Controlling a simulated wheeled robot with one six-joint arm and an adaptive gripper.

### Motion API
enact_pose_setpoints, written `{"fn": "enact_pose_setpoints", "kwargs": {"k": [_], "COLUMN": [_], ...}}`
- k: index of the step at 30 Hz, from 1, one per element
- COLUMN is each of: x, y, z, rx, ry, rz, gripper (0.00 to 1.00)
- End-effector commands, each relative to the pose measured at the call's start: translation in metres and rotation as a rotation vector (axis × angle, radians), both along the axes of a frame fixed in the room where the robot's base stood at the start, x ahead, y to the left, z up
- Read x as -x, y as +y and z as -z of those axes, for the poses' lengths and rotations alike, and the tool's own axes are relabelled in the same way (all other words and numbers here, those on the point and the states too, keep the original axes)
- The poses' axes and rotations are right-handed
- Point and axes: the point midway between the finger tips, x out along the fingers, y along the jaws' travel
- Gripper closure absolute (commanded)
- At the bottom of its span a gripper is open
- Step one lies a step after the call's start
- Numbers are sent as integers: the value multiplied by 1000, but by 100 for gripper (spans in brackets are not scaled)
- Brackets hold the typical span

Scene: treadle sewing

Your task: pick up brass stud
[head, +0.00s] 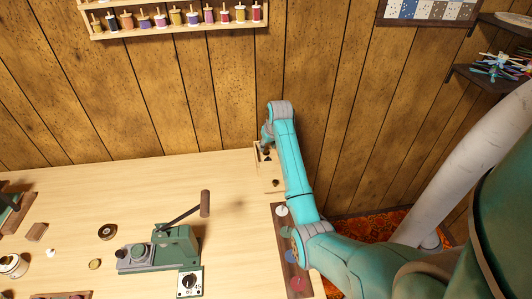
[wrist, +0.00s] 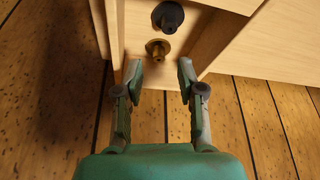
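The brass stud (wrist: 158,48) is in the wrist view, a short gold-brown stud with a round flange, inside a pale wooden compartment (wrist: 115,30). A black stud (wrist: 168,15) of similar shape sits just beyond it. My gripper (wrist: 160,73) is open and empty; its two fingertips lie on either side of the brass stud's line, a little short of it and not visibly touching it. In the head view my gripper (head: 266,143) is at the table's back right corner, partly hidden by my arm. Small dark pieces show below it, too small to tell apart.
The compartment's walls stand close around the studs. The wood-panelled wall (head: 200,110) is right behind the corner. A green lever press (head: 175,247), a dial box (head: 190,283) and a strip with coloured discs (head: 297,284) are on the table (head: 150,190). The table's back middle is clear.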

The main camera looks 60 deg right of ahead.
Motion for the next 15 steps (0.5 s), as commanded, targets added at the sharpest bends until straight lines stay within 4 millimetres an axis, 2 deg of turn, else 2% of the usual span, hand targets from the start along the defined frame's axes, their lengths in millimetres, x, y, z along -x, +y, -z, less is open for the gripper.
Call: {"fn": "enact_pose_setpoints", "kwargs": {"k": [6,15], "x": [-8,-10], "y": [-7,-9], "z": [28,34], "rx": [-1,1], "ry": [1,-1], "rz": [0,0], "gripper": [61,61]}}
